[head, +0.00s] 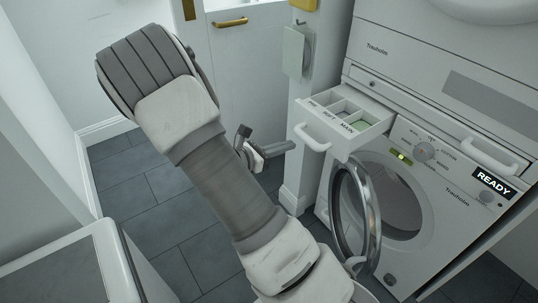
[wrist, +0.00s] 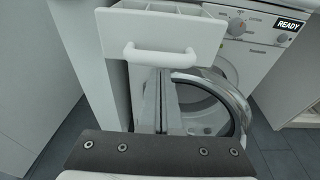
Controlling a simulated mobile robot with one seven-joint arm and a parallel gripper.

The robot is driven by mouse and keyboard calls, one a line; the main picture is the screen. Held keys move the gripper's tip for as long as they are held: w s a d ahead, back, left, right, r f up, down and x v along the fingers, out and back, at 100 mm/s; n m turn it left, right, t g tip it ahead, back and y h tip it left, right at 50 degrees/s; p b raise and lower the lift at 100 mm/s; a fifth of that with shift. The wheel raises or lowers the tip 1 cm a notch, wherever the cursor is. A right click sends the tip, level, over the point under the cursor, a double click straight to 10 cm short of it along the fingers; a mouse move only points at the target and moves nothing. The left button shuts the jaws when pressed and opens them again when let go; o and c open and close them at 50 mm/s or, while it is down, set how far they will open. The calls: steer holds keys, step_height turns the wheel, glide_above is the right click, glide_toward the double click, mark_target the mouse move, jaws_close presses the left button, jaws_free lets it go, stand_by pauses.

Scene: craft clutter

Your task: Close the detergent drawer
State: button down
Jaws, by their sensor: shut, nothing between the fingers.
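The detergent drawer (head: 345,125) is pulled out from the upper left of the white washing machine (head: 430,195). Its compartments show from above, one with something green in it. A white bar handle (head: 313,139) is on its front. In the wrist view the drawer front (wrist: 160,33) and its handle (wrist: 160,56) fill the upper middle. My gripper (head: 291,147) is shut and empty, left of the drawer handle in the head view. In the wrist view its fingers (wrist: 162,74) point toward the drawer, tips appearing just below the handle. I cannot tell whether they touch it.
The round washer door (head: 370,215) stands open below the drawer; it also shows in the wrist view (wrist: 240,95). A white post (head: 302,110) stands left of the machine. A white unit (head: 75,270) is at the lower left. Grey tiled floor (head: 135,185) is open between.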

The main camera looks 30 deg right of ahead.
mark_target(319, 126)
steer(key=x, duration=0.3)
steer(key=shift+w+d+b, duration=0.1)
steer(key=shift+d+b, duration=0.2)
steer(key=shift+b, duration=0.1)
steer(key=shift+d, duration=0.1)
steer(key=r+x, duration=0.1)
steer(key=x, duration=0.5)
steer(key=r+x, duration=0.1)
steer(key=x, duration=0.6)
steer(key=r+x, duration=0.1)
steer(key=x, duration=0.5)
steer(key=shift+d+r+b, duration=0.3)
steer(key=shift+d+b, duration=0.1)
steer(key=shift+d, duration=0.25)
steer(key=shift+a, duration=0.15)
steer(key=shift+a+r, duration=0.1)
steer(key=shift+a, duration=0.05)
steer(key=shift+a+r, duration=0.1)
steer(key=shift+a, duration=0.1)
steer(key=p+v, duration=0.4)
steer(key=v, duration=0.9)
steer(key=shift+a, duration=0.1)
